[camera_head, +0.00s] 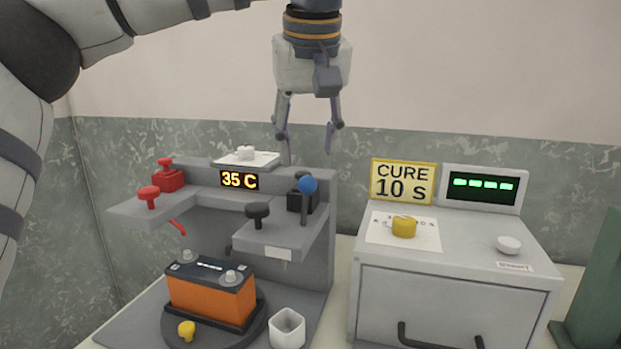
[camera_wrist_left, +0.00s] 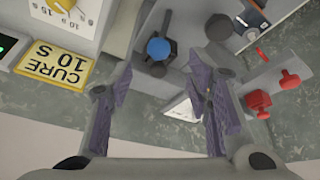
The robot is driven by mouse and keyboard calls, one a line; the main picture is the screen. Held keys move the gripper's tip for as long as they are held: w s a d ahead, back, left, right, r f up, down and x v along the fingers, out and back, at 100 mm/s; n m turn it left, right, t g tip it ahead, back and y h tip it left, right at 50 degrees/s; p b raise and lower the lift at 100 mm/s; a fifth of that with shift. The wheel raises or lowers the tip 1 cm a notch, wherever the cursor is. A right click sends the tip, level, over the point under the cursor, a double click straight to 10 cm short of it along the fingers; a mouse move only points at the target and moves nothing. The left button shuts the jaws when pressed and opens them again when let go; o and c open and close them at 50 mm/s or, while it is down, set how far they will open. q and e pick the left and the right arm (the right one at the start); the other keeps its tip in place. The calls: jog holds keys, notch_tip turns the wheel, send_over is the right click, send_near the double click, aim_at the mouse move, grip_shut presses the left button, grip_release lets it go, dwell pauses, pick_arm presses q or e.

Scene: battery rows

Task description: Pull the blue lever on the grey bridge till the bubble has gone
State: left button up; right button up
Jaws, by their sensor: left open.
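The blue lever (camera_head: 307,184) stands up on the right arm of the grey bridge (camera_head: 325,215), with a blue ball on a dark stem and block. In the left wrist view the blue ball (camera_wrist_left: 158,48) shows between the fingertips in the picture. My left gripper (camera_head: 306,145) points down, open and empty, above the lever and apart from it. In the left wrist view its two fingers (camera_wrist_left: 162,62) are spread. No bubble can be made out in either view. My right gripper is not in view.
A black knob (camera_head: 258,214) sits left of the lever; red knobs (camera_head: 149,194) are on the bridge's left arm. An orange battery (camera_head: 210,296) and a white cup (camera_head: 287,328) stand below. A grey oven (camera_head: 455,290) with a yellow dial (camera_head: 404,227) is at right.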

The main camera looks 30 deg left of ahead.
aim_at(308, 177)
pick_arm(q)
jog(key=x, duration=0.8)
jog(key=shift+w+f, duration=0.2)
jog(key=shift+f, duration=0.15)
grip_shut()
